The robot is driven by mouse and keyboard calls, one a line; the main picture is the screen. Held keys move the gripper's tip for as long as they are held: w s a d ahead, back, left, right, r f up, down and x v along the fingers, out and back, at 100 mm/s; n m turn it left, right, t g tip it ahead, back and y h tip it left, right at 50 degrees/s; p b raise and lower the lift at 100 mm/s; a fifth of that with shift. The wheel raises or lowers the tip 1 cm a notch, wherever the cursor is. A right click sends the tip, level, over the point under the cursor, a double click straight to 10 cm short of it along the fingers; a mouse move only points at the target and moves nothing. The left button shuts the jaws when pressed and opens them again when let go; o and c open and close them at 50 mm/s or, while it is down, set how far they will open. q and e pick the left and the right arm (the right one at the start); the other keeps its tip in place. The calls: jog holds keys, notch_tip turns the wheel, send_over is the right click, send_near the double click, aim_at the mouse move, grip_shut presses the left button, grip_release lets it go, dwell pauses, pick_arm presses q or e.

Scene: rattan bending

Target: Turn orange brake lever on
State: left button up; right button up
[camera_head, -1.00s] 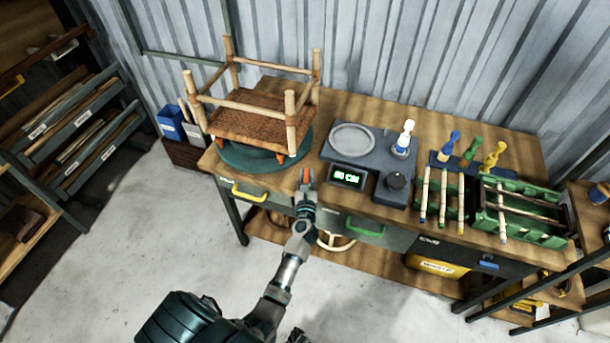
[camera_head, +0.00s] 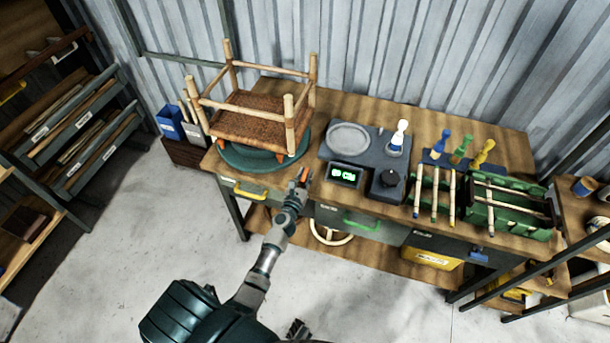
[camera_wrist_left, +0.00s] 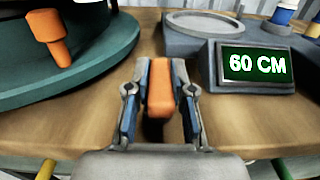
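The orange brake lever (camera_wrist_left: 160,88) stands upright at the front edge of the workbench, just right of the green turntable (camera_wrist_left: 95,60). My left gripper (camera_head: 303,177) is at the bench's front edge. In the left wrist view its two fingers (camera_wrist_left: 161,75) lie close along both sides of the lever and appear shut on it.
A rattan chair frame (camera_head: 255,110) stands on the turntable, with an orange peg (camera_wrist_left: 50,38) beside it. A grey unit with a display (camera_head: 346,174) reading 60 CM stands right of the lever. A green crate (camera_head: 512,210) and colored-handled tools (camera_head: 460,150) are farther right.

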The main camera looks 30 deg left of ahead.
pick_arm(q)
jog(key=o, duration=0.4)
jog(key=shift+s+f, duration=0.1)
jog(key=shift+f, duration=0.2)
jog(key=shift+o, duration=0.2)
jog(key=shift+r, duration=0.1)
jog(key=shift+r, duration=0.1)
jog(key=v, duration=1.2)
